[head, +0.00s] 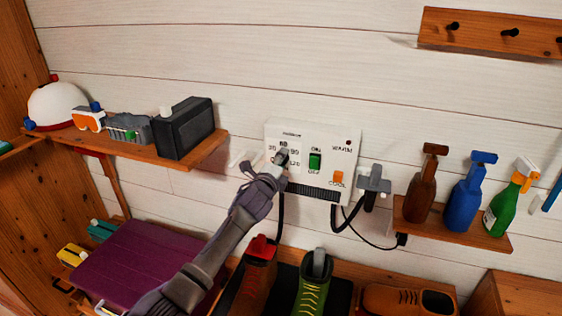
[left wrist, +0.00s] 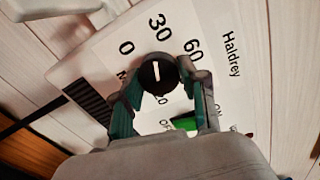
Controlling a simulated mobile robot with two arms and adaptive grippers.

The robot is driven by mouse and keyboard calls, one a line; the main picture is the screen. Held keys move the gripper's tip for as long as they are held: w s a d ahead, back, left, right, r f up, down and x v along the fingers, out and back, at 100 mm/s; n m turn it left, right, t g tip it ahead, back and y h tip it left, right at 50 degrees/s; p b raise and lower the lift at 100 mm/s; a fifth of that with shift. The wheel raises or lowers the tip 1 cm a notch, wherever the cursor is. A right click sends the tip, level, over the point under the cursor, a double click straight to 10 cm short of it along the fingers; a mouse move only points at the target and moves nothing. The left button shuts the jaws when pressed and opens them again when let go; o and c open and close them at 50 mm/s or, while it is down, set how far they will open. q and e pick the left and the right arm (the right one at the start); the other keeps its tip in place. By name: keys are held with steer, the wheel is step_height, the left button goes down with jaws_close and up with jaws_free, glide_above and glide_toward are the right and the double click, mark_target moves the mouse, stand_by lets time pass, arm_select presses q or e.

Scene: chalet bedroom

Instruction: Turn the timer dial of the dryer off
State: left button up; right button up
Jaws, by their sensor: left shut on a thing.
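The dryer (head: 328,150) is a white box on the plank wall, with a green ON/OFF switch (head: 315,161) and an orange COOL button (head: 338,177). Its timer dial (left wrist: 157,73) is a black round knob with a white line, which lies along the direction of the 30 mark. The 0 and 60 marks show to either side; lower marks are partly hidden by my fingers. My left gripper (head: 279,163) is at the dial on the box's left side, and covers most of it in the head view. In the left wrist view its fingers (left wrist: 160,84) are closed around the dial. My right gripper is out of view.
A grey handpiece (head: 374,181) with a black cord hangs right of the dryer. A shelf (head: 205,150) with a helmet and black box is at left; a shelf (head: 450,230) with spray bottles is at right. Boots (head: 257,272) stand below.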

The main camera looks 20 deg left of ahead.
arm_select(q)
steer(key=shift+a+n+h, duration=0.1)
steer(key=shift+n+h, duration=0.2)
steer(key=shift+n, duration=4.5)
steer(key=o, duration=1.1)
steer(key=shift+o, duration=0.2)
steer(key=shift+r, duration=0.1)
